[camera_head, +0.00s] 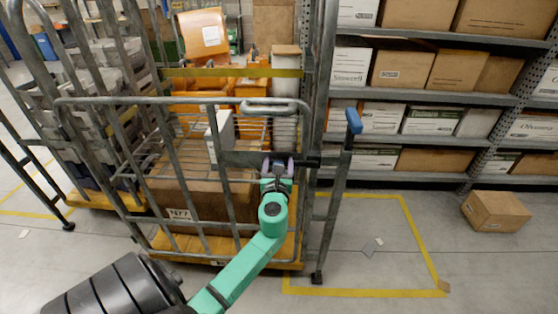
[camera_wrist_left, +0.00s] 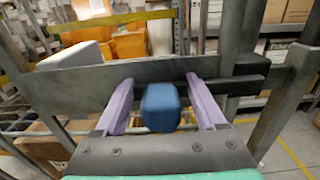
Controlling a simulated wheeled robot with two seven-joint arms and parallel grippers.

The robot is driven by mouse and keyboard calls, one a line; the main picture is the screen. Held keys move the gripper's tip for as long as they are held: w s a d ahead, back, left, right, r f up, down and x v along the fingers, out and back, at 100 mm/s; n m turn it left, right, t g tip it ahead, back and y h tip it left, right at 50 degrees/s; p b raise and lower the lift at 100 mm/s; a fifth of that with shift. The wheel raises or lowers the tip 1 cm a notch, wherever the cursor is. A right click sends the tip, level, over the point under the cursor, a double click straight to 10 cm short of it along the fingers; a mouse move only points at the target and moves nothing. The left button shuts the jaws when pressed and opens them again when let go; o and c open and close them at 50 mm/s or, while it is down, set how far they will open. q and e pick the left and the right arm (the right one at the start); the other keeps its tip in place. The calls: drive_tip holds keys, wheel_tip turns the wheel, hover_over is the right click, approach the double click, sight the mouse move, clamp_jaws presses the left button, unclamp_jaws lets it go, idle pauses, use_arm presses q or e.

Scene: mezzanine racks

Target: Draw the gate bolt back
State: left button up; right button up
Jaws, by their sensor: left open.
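The gate (camera_head: 205,185) is a grey metal frame with upright bars on the front of a roll cage. A grey plate (camera_wrist_left: 95,88) runs across it, with a dark bolt bar (camera_wrist_left: 235,86) reaching right toward the post. A blue knob (camera_wrist_left: 160,107) stands out from the plate. My left gripper (camera_head: 278,163) is at the plate, its two purple fingers open on either side of the knob. Gaps show between the knob and both fingers in the left wrist view. In the head view the gripper mostly hides the knob. My right gripper is not in view.
A blue-topped post (camera_head: 354,121) stands right of the gate. The cage holds a brown carton (camera_head: 200,203) and orange bins (camera_head: 205,83). Shelves with boxes (camera_head: 405,70) stand behind at right. A carton (camera_head: 495,210) lies on the floor; the yellow-marked floor is mostly clear.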

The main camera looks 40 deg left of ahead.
use_arm(q)
clamp_jaws()
idle(1.4)
